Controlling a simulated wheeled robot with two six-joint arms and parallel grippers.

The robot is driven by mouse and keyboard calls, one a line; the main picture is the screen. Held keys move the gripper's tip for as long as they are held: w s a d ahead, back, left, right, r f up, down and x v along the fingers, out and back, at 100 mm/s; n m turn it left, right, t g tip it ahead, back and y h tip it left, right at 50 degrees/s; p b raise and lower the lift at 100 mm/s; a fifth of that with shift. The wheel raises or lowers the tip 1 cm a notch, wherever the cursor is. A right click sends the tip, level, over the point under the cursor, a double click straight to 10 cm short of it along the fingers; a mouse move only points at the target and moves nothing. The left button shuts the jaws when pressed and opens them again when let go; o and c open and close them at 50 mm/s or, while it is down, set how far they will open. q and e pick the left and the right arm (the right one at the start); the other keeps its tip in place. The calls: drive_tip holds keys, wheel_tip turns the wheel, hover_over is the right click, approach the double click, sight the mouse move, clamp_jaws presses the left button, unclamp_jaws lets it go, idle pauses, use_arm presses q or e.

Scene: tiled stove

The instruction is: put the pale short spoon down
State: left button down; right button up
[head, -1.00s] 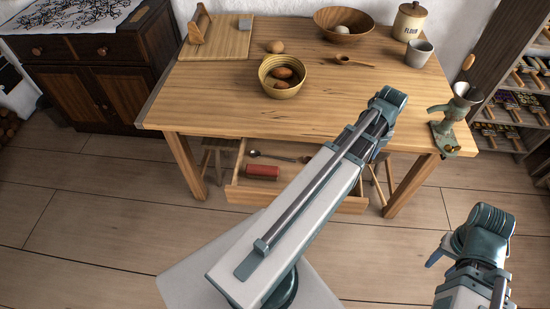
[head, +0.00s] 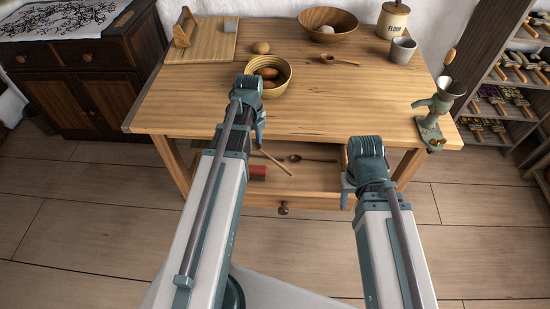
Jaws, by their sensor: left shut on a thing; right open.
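My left gripper (head: 259,142) is over the open drawer in front of the table. A pale slim stick-like piece (head: 276,163) slants down to the right from just below its fingertips. I take it to be the pale short spoon, gripped near its upper left end; its bowl cannot be made out. Whether its lower end touches the drawer floor is unclear. My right gripper (head: 345,188) is open at the drawer's right side, partly hidden by its own wrist. The drawer (head: 320,201) also holds a dark spoon (head: 314,159) and a red roll (head: 257,173).
The table (head: 330,110) above the drawer carries a striped bowl (head: 284,85) of eggs, a loose egg (head: 261,47), a wooden spoon (head: 338,60), a large bowl (head: 339,19), a flour jar (head: 393,18), a grey cup (head: 403,50) and a grinder (head: 431,121). The tabletop's front middle is clear.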

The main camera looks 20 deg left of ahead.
use_arm(q)
drive_tip(key=w+d+f+n+b, duration=0.3)
drive_tip(key=d+f+n+b, duration=0.35)
drive_tip(key=d, duration=0.55)
drive_tip(key=n+b, duration=0.1)
drive_tip(key=b, duration=0.5)
hover_over(291, 178)
wheel_tip(291, 178, down, 6)
drive_tip(key=shift+f, duration=0.2)
drive_tip(key=shift+s+f, duration=0.1)
drive_tip(key=shift+f, duration=0.05)
wheel_tip(291, 178, down, 3)
drive_tip(key=b, duration=0.3)
drive_tip(key=shift+f, duration=0.2)
drive_tip(key=shift+f+b, duration=0.2)
drive_tip(key=shift+b, duration=0.15)
drive_tip(key=c, duration=0.5)
unclamp_jaws()
